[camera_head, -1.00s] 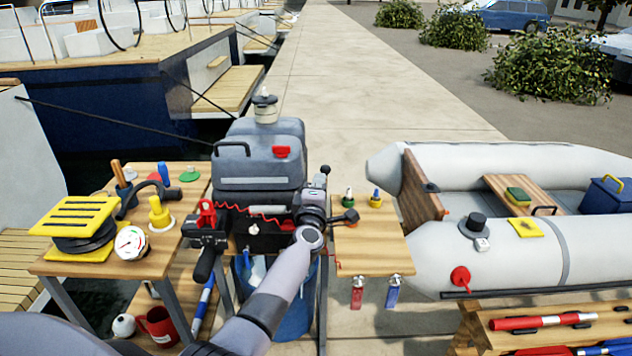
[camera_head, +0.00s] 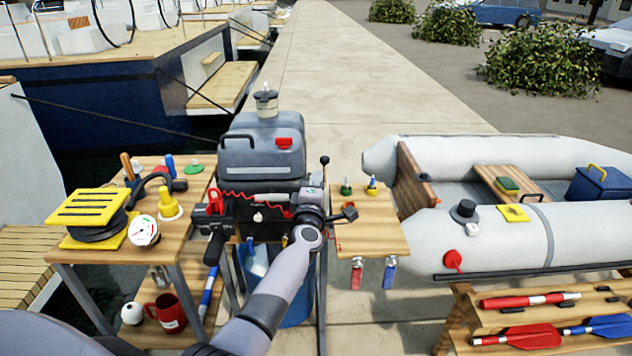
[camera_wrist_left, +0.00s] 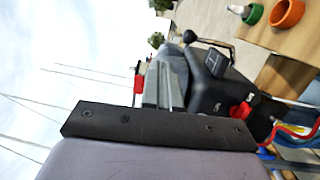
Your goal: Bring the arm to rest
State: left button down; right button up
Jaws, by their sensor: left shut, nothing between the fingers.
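My left arm reaches in from the lower left of the head view. My left gripper (camera_head: 313,196) is at the right front of the grey outboard motor (camera_head: 262,150). It is shut with nothing held. The arm is bent at the wrist, and its wrist joint hides part of the motor's lower body. Whether the gripper touches the motor cannot be told. My right gripper is not in view.
A wooden table (camera_head: 190,215) at left holds a yellow reel (camera_head: 88,208) and gauge (camera_head: 143,232). A small wooden shelf (camera_head: 375,235) sits right of the gripper. An inflatable dinghy (camera_head: 500,245) and oar rack (camera_head: 470,325) stand further right. The pier (camera_head: 340,90) beyond is clear.

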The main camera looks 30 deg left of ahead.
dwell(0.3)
pick_arm(q)
jog(key=s+d+f+m+g+h, duration=0.2)
jog(key=s+f+m, duration=0.5)
jog(key=s, duration=0.5)
jog(key=s+d+f+m+g+h, duration=0.3)
jog(key=s+d+f+m, duration=0.4)
jog(key=s, duration=0.6)
jog(key=s+d+f+m+g+h, duration=0.2)
jog(key=s+d+f+m+h, duration=0.2)
jog(key=s+f+m, duration=0.3)
jog(key=s+d+m, duration=0.1)
jog(key=s+m, duration=0.2)
jog(key=s, duration=0.2)
jog(key=shift+s+f+m, duration=0.3)
jog(key=shift+s, duration=0.05)
jog(key=shift+d, duration=0.1)
